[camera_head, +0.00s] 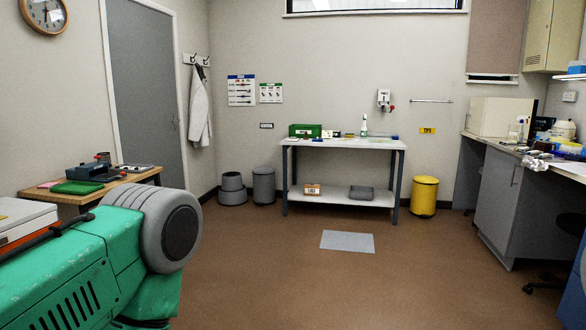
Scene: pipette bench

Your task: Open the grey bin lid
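Two grey bins stand on the floor by the back wall, left of the white table. One is a cylindrical grey bin (264,186), upright, with a grey top that looks closed. Beside it is a wider, squat grey container (232,190) with a narrower upper part; I cannot tell whether that part is a lid. Both are across the room from me, and nothing touches them. Neither of my grippers is in view.
The brown floor (280,270) is mostly clear, with a flat grey mat (347,241). A white table (345,144) and a yellow bin (424,196) stand at the back. Grey cabinets (503,200) line the right. A large green and grey form covers the lower left.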

